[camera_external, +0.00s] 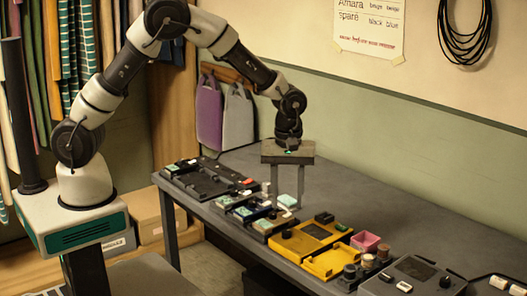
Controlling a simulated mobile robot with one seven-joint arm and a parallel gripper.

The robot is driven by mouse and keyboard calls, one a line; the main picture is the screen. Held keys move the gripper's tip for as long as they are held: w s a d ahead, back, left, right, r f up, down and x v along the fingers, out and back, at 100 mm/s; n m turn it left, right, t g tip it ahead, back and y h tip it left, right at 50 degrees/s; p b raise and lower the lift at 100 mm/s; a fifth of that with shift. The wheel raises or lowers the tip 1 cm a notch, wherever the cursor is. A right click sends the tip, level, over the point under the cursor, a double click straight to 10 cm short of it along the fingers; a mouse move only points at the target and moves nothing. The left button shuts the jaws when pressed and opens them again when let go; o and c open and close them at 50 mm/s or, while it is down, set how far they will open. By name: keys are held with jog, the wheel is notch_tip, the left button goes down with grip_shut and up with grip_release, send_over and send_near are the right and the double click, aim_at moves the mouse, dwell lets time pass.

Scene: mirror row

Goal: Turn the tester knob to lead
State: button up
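A yellow device (311,237) with a dark panel lies on the grey table, with dark knob-like parts at its corners. A dark grey device (413,279) with a small screen and a black knob (445,282) lies at the near right end. I cannot tell which of them is the tester, and no "lead" marking is readable. My gripper (286,197) points down over the table, left of and behind the yellow device. Its two fingers are apart. A small pale teal block (287,201) shows between or just behind the fingertips; I cannot tell whether they touch it.
A black tray (205,180) lies at the table's far left end, with small teal-topped modules (244,211) nearer. A yellow tray (327,263), a pink box (366,241) and small round pots (368,261) stand between the devices. The table's back right is clear.

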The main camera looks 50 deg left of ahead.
aim_at(286, 231)
notch_tip(286, 231, down, 8)
jog(key=shift+f, duration=0.25)
grip_shut()
